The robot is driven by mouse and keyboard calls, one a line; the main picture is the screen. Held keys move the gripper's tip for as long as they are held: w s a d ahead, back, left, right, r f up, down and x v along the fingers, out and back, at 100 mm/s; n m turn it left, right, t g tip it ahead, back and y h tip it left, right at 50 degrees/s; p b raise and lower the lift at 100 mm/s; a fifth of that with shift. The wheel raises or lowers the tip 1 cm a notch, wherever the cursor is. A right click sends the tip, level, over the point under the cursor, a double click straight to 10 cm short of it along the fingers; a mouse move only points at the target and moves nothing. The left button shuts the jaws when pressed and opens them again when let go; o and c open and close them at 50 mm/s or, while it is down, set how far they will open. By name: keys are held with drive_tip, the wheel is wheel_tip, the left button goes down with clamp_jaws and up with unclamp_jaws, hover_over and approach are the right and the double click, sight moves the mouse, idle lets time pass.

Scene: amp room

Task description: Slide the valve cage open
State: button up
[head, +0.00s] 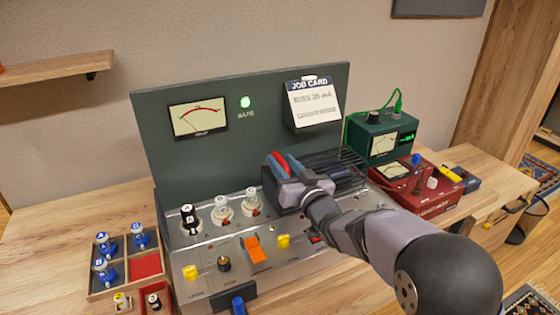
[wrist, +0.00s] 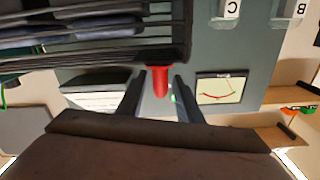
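The valve cage (head: 345,172), a box of dark bars, stands on the right part of the metal chassis (head: 300,245). In the wrist view its bars (wrist: 90,45) fill the upper left, with dark rounded bodies behind them. A red handle (wrist: 160,82) sticks out from the cage's edge. My gripper (wrist: 159,85) has one finger on each side of this handle, with what look like narrow gaps; firm contact cannot be made out. In the head view my gripper (head: 280,168) is at the cage's left end and hides part of it. Three valves (head: 222,207) stand uncovered left of the cage.
A green panel (head: 240,155) with a meter and job card (head: 313,103) rises behind. A wooden tray (head: 97,275) of blue-based valves is at left. A green meter box (head: 383,137) and a red tester (head: 415,185) stand right. Knobs and an orange switch (head: 256,250) line the front.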

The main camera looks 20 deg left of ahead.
sight(288, 169)
drive_tip(key=shift+b+v, duration=0.3)
drive_tip(key=shift+v, duration=2.25)
drive_tip(key=w+d+r+m+h+p, duration=0.1)
drive_tip(key=w+d+r+h+p, duration=0.15)
drive_tip(key=d+h+p, duration=0.45)
drive_tip(key=s+d+f+m+g+h+p, duration=0.1)
drive_tip(key=s+d+g+h+p, duration=0.3)
drive_tip(key=d, duration=0.6)
drive_tip(key=s+d+f+m+g+h+p, duration=0.1)
drive_tip(key=s+d+f+m+g+p, duration=0.1)
drive_tip(key=s+d+p, duration=0.6)
drive_tip(key=s+d+f+m+g, duration=0.1)
drive_tip(key=s+d+g, duration=0.2)
drive_tip(key=s, duration=0.6)
drive_tip(key=s+d+f+m+g, duration=0.1)
drive_tip(key=s+d+f+g, duration=0.1)
drive_tip(key=s+d, duration=0.4)
drive_tip(key=s+g, duration=0.1)
drive_tip(key=s, duration=0.2)
drive_tip(key=shift+s+d+m+g+h, duration=0.3)
drive_tip(key=shift+d+m+g+h, duration=0.1)
